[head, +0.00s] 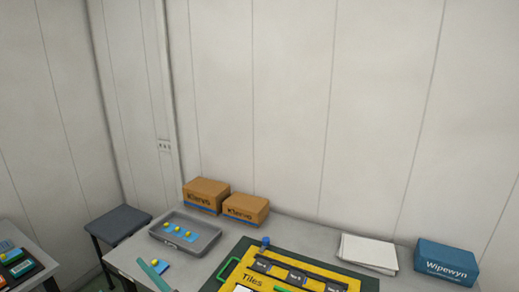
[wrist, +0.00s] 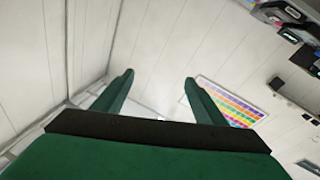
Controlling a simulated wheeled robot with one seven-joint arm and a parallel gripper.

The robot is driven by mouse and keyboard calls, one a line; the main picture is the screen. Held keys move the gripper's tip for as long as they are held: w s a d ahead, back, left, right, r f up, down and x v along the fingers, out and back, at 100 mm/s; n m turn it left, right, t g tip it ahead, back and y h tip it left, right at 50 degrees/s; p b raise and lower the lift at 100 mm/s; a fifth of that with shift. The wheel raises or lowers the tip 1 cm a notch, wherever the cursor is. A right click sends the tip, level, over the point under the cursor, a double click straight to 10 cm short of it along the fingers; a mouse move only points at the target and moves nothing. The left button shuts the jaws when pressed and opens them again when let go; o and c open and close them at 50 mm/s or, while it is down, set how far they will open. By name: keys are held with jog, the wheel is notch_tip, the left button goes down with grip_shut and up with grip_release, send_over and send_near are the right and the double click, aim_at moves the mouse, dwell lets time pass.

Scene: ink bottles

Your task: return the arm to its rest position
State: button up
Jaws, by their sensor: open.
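My gripper (wrist: 157,85) shows in the wrist view with two green fingers spread wide apart. It is open, and nothing is between the fingers. Behind it are pale panelled walls, so it is away from the table. In the head view no gripper can be clearly made out; a teal bar (head: 154,275) at the lower edge is too little shown to identify.
A grey table (head: 305,233) holds a grey tray (head: 205,243) with yellow-topped blue items, two cardboard boxes (head: 206,194), a yellow tile board (head: 325,275), white paper (head: 367,252) and a blue Wipewyn box (head: 446,262). A dark stool (head: 120,222) stands left. A colour chart (wrist: 231,100) hangs on the wall.

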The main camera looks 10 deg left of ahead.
jog(key=s+d+f+m+t+h, duration=0.2)
jog(key=d+f+m+t+h, duration=0.2)
jog(key=d+f+m+h, duration=0.45)
jog(key=s+d+f+m+t+h, duration=0.3)
jog(key=d+f+m+h, duration=0.3)
jog(key=d+f, duration=0.5)
jog(key=s+d+f+h, duration=0.1)
jog(key=s+d+f, duration=0.2)
jog(key=s, duration=0.4)
jog(key=s+d+f+g+h, duration=0.1)
jog(key=s+d+f, duration=0.2)
jog(key=s+d, duration=0.2)
jog(key=s+d+f+g+h, duration=0.1)
jog(key=s+d+f, duration=0.2)
jog(key=s, duration=0.7)
jog(key=shift+s+d, duration=0.25)
jog(key=shift+d, duration=0.7)
jog(key=shift+m, duration=0.25)
